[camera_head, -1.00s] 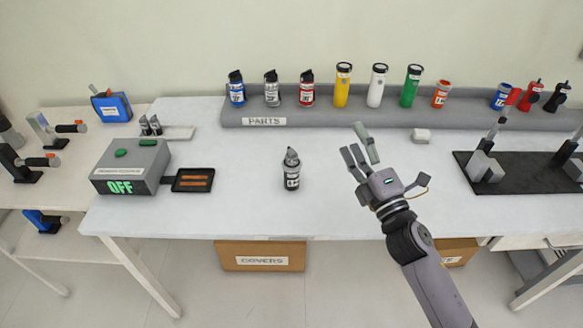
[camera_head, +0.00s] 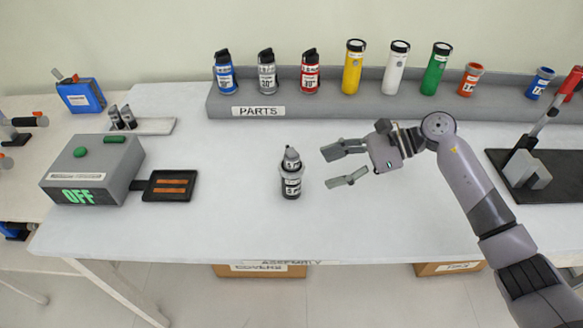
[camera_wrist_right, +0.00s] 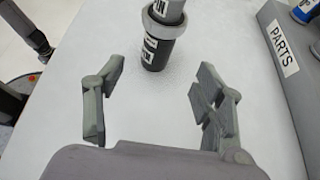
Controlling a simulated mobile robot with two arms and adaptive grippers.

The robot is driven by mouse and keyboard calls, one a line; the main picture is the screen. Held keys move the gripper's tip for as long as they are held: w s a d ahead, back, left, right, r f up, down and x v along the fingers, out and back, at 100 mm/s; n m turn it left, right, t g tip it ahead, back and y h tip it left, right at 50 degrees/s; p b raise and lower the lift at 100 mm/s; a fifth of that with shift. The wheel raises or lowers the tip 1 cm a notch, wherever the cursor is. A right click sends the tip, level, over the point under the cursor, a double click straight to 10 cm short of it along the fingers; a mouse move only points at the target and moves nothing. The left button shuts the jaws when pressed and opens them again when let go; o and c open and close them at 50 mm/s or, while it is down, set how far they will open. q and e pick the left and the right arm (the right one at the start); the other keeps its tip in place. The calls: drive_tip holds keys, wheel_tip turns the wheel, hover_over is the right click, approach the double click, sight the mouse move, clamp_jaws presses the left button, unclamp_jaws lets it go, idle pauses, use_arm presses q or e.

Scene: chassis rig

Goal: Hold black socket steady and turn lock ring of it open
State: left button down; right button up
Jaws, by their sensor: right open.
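The black socket (camera_head: 291,187) stands upright on the white table, with pale labels on its dark body. A grey lock ring (camera_head: 291,172) sits around it below a grey upper part. In the right wrist view the socket (camera_wrist_right: 156,57) and grey ring (camera_wrist_right: 166,28) show ahead of the fingers, cut off by the top edge. My right gripper (camera_head: 345,167) is open and empty. It points left at the socket from its right side, with a gap between the fingertips and the socket. My left gripper is not in view.
A grey PARTS shelf (camera_head: 285,111) with several bottles and cylinders runs along the back. A grey box reading OFF (camera_head: 92,168) and a black tray (camera_head: 169,186) stand at left. A black fixture base (camera_head: 552,178) is at right. The table around the socket is clear.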

sight(296, 182)
drive_tip(key=shift+w+d+f, duration=0.1)
drive_tip(key=shift+d+f, duration=0.05)
drive_tip(key=shift+f, duration=0.15)
drive_tip(key=x, duration=0.4)
drive_tip(key=shift+s+a, duration=0.25)
drive_tip(key=shift+s, duration=0.1)
drive_tip(key=b+x, duration=0.2)
drive_tip(key=x, duration=0.2)
drive_tip(key=shift+f, duration=0.3)
drive_tip(key=shift+w+a+f, duration=0.1)
drive_tip(key=shift+a+f, duration=0.05)
drive_tip(key=shift+a, duration=0.45)
drive_tip(key=shift+c, duration=0.5)
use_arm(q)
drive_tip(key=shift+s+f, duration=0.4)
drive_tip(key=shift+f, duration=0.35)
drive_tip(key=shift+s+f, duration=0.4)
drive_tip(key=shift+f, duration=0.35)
use_arm(e)
drive_tip(key=c, duration=0.9)
